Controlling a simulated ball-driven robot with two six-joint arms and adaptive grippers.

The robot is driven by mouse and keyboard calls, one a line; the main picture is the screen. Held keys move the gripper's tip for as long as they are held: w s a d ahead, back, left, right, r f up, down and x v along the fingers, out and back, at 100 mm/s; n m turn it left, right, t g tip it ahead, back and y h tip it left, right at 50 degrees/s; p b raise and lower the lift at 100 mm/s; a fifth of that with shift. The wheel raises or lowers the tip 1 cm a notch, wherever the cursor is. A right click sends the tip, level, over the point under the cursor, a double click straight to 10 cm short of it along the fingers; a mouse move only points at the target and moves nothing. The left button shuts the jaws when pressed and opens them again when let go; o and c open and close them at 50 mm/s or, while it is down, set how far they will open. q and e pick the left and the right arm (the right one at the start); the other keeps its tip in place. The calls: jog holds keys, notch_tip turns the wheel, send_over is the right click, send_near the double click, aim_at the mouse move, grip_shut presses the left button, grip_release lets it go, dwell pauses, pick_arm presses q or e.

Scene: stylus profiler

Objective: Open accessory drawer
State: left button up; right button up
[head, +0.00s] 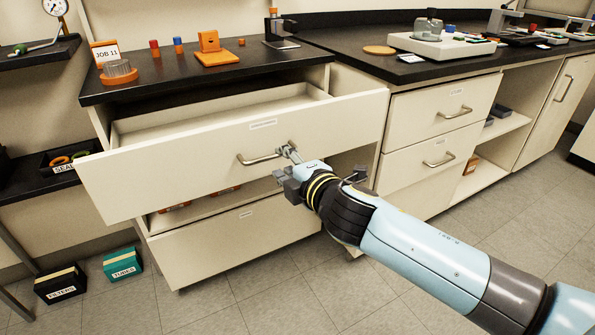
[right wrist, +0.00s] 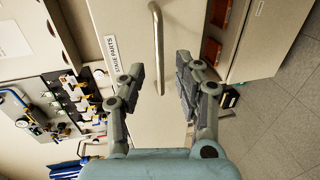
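A wide cream drawer (head: 330,125) under the black bench top stands pulled well out, with its inside partly showing. Its front has a small label, too small to read in the head view, and a metal bar handle (head: 258,159). My right gripper (head: 289,172) is at the right end of this handle. In the right wrist view, the bar handle (right wrist: 157,40) runs between the two spread fingers (right wrist: 161,68), with gaps on both sides. A label (right wrist: 110,55) there ends in "PARTS" and is partly hidden by a finger. My left gripper is not in view.
A lower drawer (head: 220,246) sits beneath, with orange items in the gap above it. Two shut drawers (head: 440,110) are to the right. A "FILTERS" box (head: 62,283) and a "TUBES" box (head: 123,263) stand on the floor at left. Floor at front is clear.

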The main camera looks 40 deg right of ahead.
jog(key=v, duration=0.6)
jog(key=shift+s, duration=0.25)
jog(key=shift+w+r, duration=0.1)
jog(key=shift+r, duration=0.1)
jog(key=s+f+m+g+y, duration=0.1)
jog(key=s+f+m+g, duration=0.4)
jog(key=f, duration=0.9)
jog(key=s+f+g, duration=0.2)
jog(key=s+f, duration=0.5)
jog(key=f, duration=0.8)
jog(key=s+a+f+m+g+y, duration=0.1)
jog(key=s+f+m+g, duration=0.2)
jog(key=s, duration=1.1)
jog(key=s+a+f+m+g, duration=0.1)
jog(key=s+f+m+g, duration=0.3)
jog(key=s+f+m, duration=0.3)
jog(key=s+f, duration=0.5)
jog(key=s, duration=0.3)
jog(key=shift+s+a+f+g+y, duration=0.2)
jog(key=shift+s+f+g+y, duration=0.1)
jog(key=shift+y, duration=0.1)
